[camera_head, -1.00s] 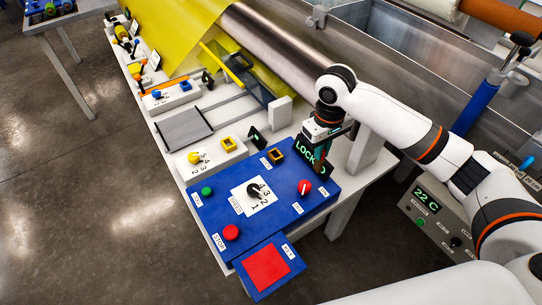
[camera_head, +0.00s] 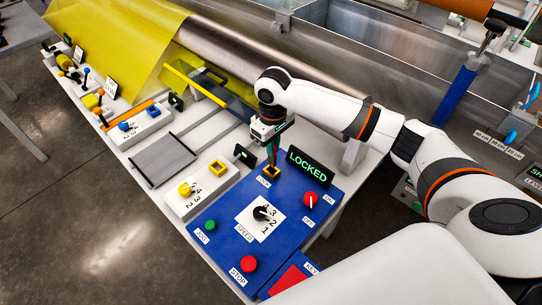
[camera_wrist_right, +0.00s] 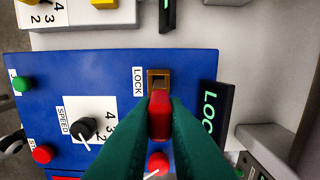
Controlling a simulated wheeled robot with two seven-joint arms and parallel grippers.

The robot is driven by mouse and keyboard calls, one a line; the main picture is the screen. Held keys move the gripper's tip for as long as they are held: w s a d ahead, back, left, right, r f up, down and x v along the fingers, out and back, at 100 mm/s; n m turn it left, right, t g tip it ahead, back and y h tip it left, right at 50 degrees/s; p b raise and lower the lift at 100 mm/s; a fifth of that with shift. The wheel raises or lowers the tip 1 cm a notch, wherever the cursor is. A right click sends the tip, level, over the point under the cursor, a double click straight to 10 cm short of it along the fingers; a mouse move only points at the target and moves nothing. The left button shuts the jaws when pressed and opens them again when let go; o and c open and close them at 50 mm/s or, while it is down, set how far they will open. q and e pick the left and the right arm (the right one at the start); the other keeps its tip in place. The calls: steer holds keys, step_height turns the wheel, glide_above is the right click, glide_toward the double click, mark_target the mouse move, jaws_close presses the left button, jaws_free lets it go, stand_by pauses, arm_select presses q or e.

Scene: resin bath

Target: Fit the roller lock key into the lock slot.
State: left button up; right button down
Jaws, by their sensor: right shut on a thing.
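The lock slot (camera_head: 272,173) is a small square orange-yellow socket at the back of the blue control panel (camera_head: 225,222), beside a LOCK label. It also shows in the right wrist view (camera_wrist_right: 158,77), with a dark opening. My right gripper (camera_head: 272,160), with teal fingers, points down at the slot. In the right wrist view its fingers (camera_wrist_right: 160,112) are shut on the red key (camera_wrist_right: 160,122). The key's far end overlaps the slot's near edge in that view; I cannot tell whether any of it is inside. My left gripper is not in view.
A dark LOCKED sign (camera_head: 310,167) stands upright right of the slot. The panel carries a red switch (camera_head: 311,199), a black speed knob (camera_head: 261,213), a green button (camera_head: 210,225) and a red stop button (camera_head: 250,264). A red pad (camera_head: 288,282) lies at the front.

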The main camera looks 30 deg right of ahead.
mark_target(272, 165)
steer(key=f, duration=0.4)
steer(key=shift+w+a, duration=0.1)
steer(key=shift+a, duration=0.1)
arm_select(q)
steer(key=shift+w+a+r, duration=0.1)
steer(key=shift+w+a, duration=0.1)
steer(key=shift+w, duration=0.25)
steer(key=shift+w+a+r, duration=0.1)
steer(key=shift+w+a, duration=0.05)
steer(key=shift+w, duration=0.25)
arm_select(e)
steer(key=shift+f, duration=0.35)
steer(key=c, duration=1.5)
jaws_free()
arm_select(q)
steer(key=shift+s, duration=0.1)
arm_select(e)
steer(key=shift+o, duration=0.2)
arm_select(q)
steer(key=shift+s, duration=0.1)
arm_select(e)
steer(key=shift+r, duration=0.2)
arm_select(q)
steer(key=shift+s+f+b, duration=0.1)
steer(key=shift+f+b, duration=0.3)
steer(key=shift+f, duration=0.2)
arm_select(e)
step_height(272, 165, up, 12)
steer(key=shift+f, duration=0.15)
